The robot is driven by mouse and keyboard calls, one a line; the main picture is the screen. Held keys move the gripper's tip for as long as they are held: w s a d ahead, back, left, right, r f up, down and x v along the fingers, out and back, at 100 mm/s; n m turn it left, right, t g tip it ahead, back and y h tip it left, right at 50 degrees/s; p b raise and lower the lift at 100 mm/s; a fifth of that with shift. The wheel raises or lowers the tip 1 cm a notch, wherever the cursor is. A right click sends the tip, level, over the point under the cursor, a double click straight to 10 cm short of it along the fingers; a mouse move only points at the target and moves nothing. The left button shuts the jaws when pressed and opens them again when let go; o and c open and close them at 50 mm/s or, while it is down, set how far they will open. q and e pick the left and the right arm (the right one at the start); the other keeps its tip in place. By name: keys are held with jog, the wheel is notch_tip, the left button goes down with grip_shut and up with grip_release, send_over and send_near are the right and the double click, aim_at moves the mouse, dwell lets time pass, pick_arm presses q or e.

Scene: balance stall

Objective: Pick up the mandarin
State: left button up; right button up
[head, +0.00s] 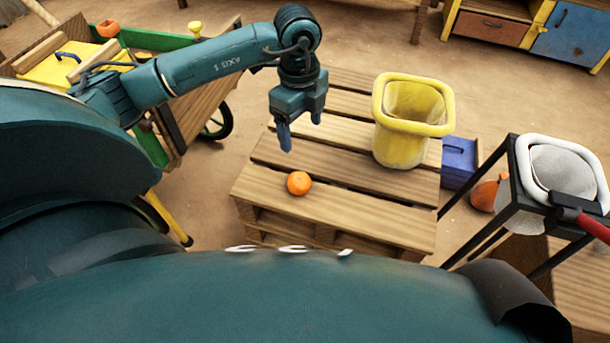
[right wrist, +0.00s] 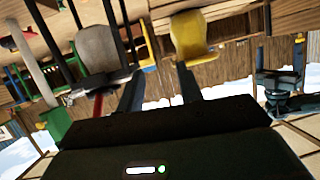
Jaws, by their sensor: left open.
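The mandarin (head: 299,183), a small orange ball, sits on the near part of a wooden pallet (head: 340,207) in the head view. My left gripper (head: 300,132) points down above the pallet. It is just beyond the mandarin in the picture and apart from it. Its two fingers are spread with nothing between them. In the right wrist view, which looks upside down, my right gripper (right wrist: 158,86) shows two dark fingers set apart with no object held between them. I cannot make out the mandarin there.
A yellow bin (head: 401,148) stands on the pallet's right side. A black stand (head: 507,182) with a white-rimmed container (head: 527,180) is at the right. A blue box (head: 459,158) lies between them. A wooden cart (head: 197,105) stands at the left.

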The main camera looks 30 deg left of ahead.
pick_arm(q)
jog(key=f+b, duration=0.1)
jog(key=f, duration=0.3)
jog(key=f+b, duration=0.2)
jog(key=f, duration=0.2)
jog(key=a+f+b, duration=0.1)
jog(key=f+b, duration=0.1)
jog(key=f, duration=0.3)
jog(key=f+b, duration=0.1)
jog(key=f, duration=0.1)
jog(key=f+b, duration=0.1)
jog(key=f, duration=0.1)
jog(key=shift+s+d+f, duration=0.2)
jog(key=shift+s+f, duration=0.05)
jog(key=shift+s, duration=0.1)
jog(key=shift+f, duration=0.3)
pick_arm(e)
jog(key=f, duration=0.1)
jog(key=w+a+f+n+t, duration=0.1)
jog(key=f+n+t+y, duration=0.1)
jog(key=shift+w+a+f, duration=0.2)
jog(key=shift+f, duration=0.2)
pick_arm(q)
jog(key=shift+r, duration=0.1)
jog(key=c, duration=1.1)
